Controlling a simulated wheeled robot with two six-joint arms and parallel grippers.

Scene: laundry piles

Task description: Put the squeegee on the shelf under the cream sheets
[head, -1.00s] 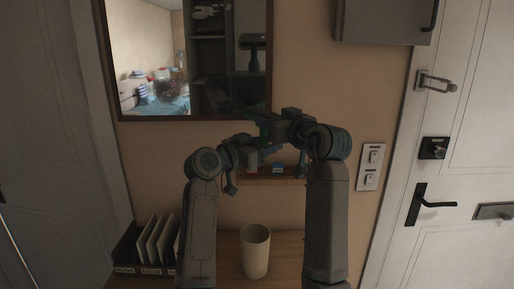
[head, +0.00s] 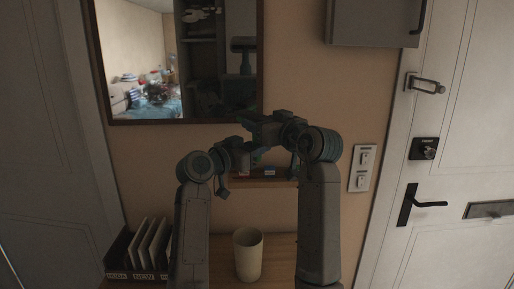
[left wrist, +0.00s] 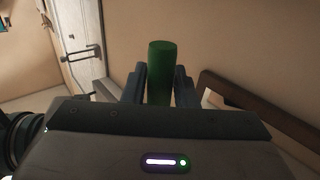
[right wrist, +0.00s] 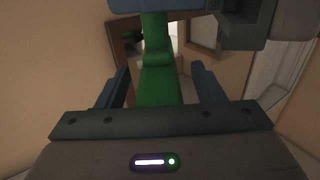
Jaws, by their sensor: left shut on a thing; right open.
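A green squeegee handle (left wrist: 160,72) stands between the fingers of my left gripper (left wrist: 160,84), which is shut on it. In the right wrist view the green squeegee (right wrist: 158,83) runs down from the blue-grey fingers at the top and lies between the open fingers of my right gripper (right wrist: 162,82). Whether the right fingers touch it I cannot tell. In the head view both grippers are close together in front of the wall and dark, with the squeegee hard to make out. The cream sheets and the shelf under them are not recognisable in these views.
A mirror (head: 107,100) hangs on the wall and reflects another room. Below are a wooden ledge (head: 285,183) with small items, a cream cup (head: 248,256) and a file holder (head: 143,275) on a wooden top (head: 280,250). A white door (head: 455,150) stands right.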

